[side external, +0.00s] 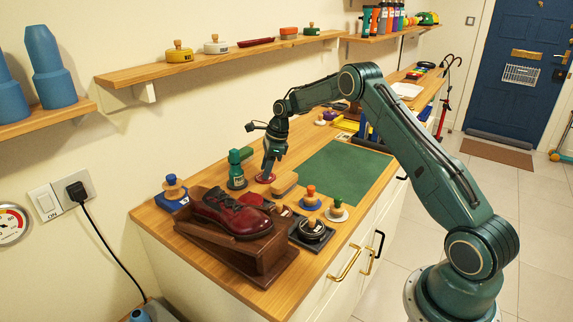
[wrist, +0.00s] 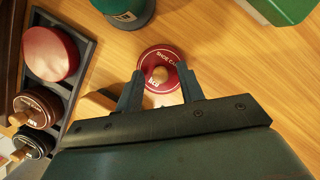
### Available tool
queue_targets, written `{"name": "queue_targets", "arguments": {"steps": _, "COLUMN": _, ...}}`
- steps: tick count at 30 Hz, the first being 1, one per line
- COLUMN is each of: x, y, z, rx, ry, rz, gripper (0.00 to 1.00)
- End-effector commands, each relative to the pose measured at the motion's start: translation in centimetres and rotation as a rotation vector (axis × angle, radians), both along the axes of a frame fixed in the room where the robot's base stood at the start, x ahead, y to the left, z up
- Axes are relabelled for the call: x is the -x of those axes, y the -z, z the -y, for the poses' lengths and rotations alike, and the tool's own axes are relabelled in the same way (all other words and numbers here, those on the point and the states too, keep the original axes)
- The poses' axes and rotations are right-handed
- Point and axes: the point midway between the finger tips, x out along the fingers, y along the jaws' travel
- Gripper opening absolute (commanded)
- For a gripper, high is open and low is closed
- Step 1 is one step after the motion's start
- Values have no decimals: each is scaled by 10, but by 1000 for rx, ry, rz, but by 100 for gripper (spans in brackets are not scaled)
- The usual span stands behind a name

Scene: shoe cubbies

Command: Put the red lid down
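The red lid (wrist: 164,55), round with white lettering and a small wooden knob, shows in the wrist view just beyond my fingertips. My gripper (wrist: 161,76) has its two fingers apart, with the knob in line between them and a gap on each side. In the side view the red lid (side external: 266,178) appears to lie flat on the wooden counter, with my gripper (side external: 268,168) pointing down right above it and partly hiding it. I cannot tell the exact height between fingertips and lid.
A green bottle (side external: 237,170) stands close left of the lid. A wooden-backed brush (side external: 284,184) lies close by. A dark tray (wrist: 75,92) holds several round tins. A dark red shoe (side external: 236,212) sits on a wooden stand in front. The green mat (side external: 345,172) is clear.

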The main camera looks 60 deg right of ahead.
Motion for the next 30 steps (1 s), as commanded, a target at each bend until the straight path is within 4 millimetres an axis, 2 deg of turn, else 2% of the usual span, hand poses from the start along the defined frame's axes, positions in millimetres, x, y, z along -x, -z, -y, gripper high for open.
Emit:
{"name": "queue_targets", "arguments": {"steps": 8, "x": 4, "y": -22, "z": 5, "rx": 1, "ry": 1, "rz": 3, "gripper": 38}}
{"name": "queue_targets", "arguments": {"steps": 21, "x": 18, "y": -88, "z": 19, "rx": 2, "ry": 1, "rz": 3, "gripper": 38}}
{"name": "queue_targets", "arguments": {"steps": 30, "x": 24, "y": -114, "z": 25, "rx": 1, "ry": 1, "rz": 2, "gripper": 38}}
